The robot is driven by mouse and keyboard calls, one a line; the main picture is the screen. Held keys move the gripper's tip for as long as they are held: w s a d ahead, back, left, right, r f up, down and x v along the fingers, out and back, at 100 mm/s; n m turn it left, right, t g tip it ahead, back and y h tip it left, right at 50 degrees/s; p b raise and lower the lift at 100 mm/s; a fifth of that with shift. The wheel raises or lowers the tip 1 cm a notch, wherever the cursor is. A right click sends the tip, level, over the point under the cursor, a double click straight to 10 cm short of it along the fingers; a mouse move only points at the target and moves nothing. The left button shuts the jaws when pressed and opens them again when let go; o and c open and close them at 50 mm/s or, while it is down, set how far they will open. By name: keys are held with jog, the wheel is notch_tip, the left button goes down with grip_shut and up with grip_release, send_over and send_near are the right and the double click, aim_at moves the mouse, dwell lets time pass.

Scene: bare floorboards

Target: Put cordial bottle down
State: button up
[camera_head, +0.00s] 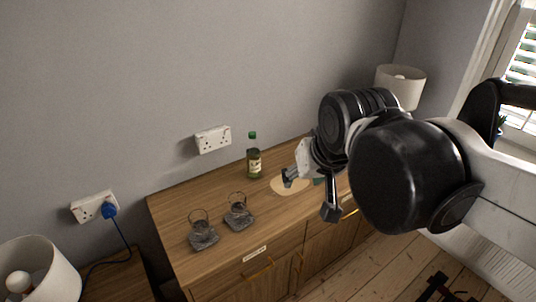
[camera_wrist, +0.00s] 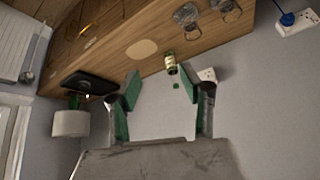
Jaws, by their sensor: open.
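The cordial bottle (camera_head: 254,158) is green with a pale label and a green cap. It stands upright on the wooden sideboard (camera_head: 175,212), close to the wall. In the wrist view the bottle (camera_wrist: 171,64) shows beyond the fingertips, apart from them. My gripper (camera_wrist: 158,88) is open and empty, with green pads on its fingers. In the head view my gripper (camera_head: 290,178) is over the sideboard, to the right of the bottle and in front of it; my arm partly hides it. A pale round mat (camera_head: 283,187) lies flat below it.
A white lamp (camera_head: 400,85) stands at the far right end. Wall sockets (camera_head: 212,140) are behind the bottle. A dark flat object (camera_wrist: 90,83) lies on the sideboard near the lamp.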

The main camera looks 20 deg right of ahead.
jog(key=s+f+n, duration=0.1)
jog(key=s+f, duration=0.3)
jog(key=shift+s+f+t, duration=0.15)
jog(key=shift+s+t, duration=0.15)
jog(key=shift+t, duration=0.1)
notch_tip(320, 180, down, 5)
jog(key=b, duration=0.5)
dwell(0.5)
